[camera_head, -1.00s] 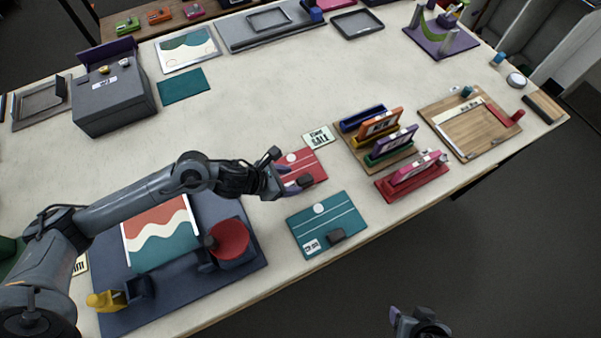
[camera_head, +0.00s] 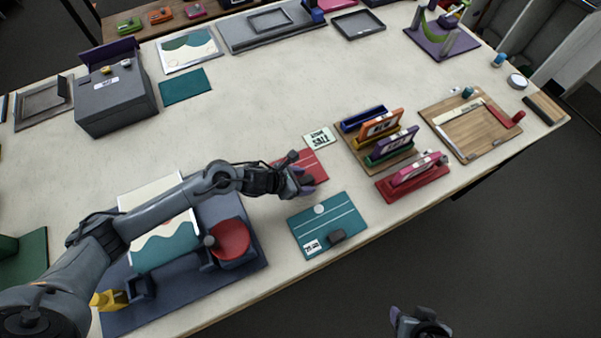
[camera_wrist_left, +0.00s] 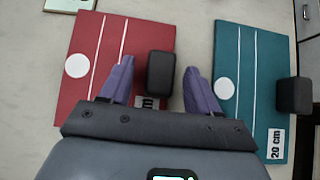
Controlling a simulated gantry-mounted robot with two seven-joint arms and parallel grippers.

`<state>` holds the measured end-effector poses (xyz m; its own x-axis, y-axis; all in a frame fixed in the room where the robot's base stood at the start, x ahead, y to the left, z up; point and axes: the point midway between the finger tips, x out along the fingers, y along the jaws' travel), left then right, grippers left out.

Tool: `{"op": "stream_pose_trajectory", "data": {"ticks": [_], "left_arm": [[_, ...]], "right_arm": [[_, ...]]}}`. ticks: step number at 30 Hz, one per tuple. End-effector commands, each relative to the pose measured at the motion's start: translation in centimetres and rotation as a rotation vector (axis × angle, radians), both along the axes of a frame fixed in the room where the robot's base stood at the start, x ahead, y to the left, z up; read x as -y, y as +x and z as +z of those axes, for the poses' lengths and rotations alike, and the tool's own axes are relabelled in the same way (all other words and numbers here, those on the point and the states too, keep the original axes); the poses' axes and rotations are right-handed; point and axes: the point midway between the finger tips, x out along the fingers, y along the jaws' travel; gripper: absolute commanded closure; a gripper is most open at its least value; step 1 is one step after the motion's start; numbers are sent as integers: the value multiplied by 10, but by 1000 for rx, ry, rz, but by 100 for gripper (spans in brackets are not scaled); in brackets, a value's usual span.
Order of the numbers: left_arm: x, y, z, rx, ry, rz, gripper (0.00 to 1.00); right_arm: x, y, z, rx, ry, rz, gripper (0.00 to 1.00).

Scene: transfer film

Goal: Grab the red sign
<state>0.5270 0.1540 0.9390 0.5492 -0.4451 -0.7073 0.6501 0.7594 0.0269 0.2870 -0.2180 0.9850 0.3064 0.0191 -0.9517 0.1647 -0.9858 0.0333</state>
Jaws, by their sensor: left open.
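The red sign (camera_wrist_left: 90,95) is a flat red board with white lines, a white dot and a black block handle (camera_wrist_left: 161,73). It lies on the table, and my arm partly covers it in the head view (camera_head: 314,162). My left gripper (camera_wrist_left: 155,75) is open above the sign's near part. In the left wrist view its purple fingers stand on either side of the black block, with a gap to the right finger. My right gripper (camera_head: 420,322) is at the bottom edge, away from the table.
A teal board (camera_head: 345,213) with a similar black block and a "20 cm" label lies close beside the red one. A small SALE card (camera_head: 318,138) lies behind. Racks of coloured signs (camera_head: 412,178) stand to the right. The back middle of the table is clear.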

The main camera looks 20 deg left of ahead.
Motion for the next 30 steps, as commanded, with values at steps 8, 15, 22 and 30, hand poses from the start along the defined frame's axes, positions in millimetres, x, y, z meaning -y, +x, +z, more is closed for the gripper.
{"op": "stream_pose_trajectory", "data": {"ticks": [8, 15, 22, 30], "left_arm": [[0, 0, 0, 0, 0, 0, 69], [0, 0, 1, 1, 0, 1, 97], [0, 0, 2, 2, 0, 0, 97], [0, 1, 20, 6, 1, -2, 97]], "right_arm": [[0, 0, 0, 0, 0, 1, 37], [0, 0, 0, 0, 0, 1, 37], [0, 0, 0, 0, -2, 2, 37], [0, 0, -1, -1, -2, 2, 37]]}}
